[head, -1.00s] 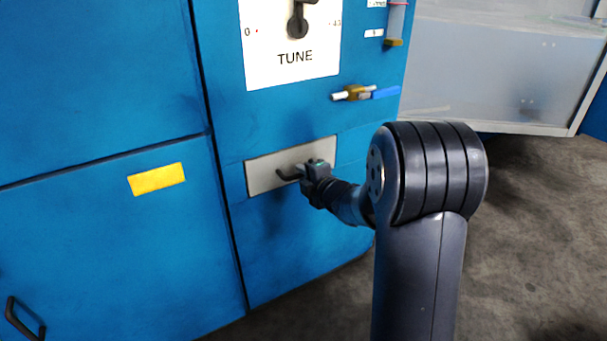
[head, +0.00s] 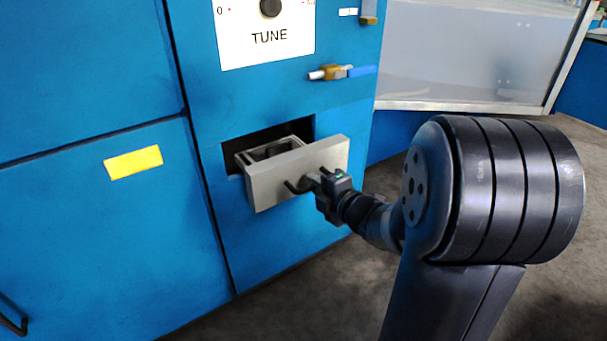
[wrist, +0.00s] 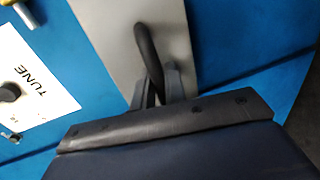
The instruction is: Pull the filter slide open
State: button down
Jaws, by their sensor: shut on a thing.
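The filter slide (head: 262,184) is a grey metal drawer in the blue cabinet. It stands partly out of its dark opening, and its open top shows a dark inside. Its front plate also shows in the wrist view (wrist: 108,30). A dark bar handle (head: 293,187) sits on the front plate and shows as a curved bar in the wrist view (wrist: 148,55). My gripper (head: 312,182) is shut on this handle. In the wrist view my fingers (wrist: 158,88) close around the handle's near end.
A yellow label (head: 133,162) is on the left door. A grey translucent enclosure (head: 460,50) stands at the right. The floor in front shows clear.

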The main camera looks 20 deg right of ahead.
jog(key=shift+f+v, duration=0.15)
jog(key=shift+v, duration=0.55)
jog(key=shift+f+v, duration=0.15)
jog(key=shift+v, duration=0.55)
jog(key=c, duration=1.5)
grip_release()
jog(key=shift+c, duration=0.2)
jog(key=shift+d, duration=0.1)
jog(key=p+v, duration=0.3)
jog(key=v, duration=0.7)
jog(key=shift+s, duration=0.4)
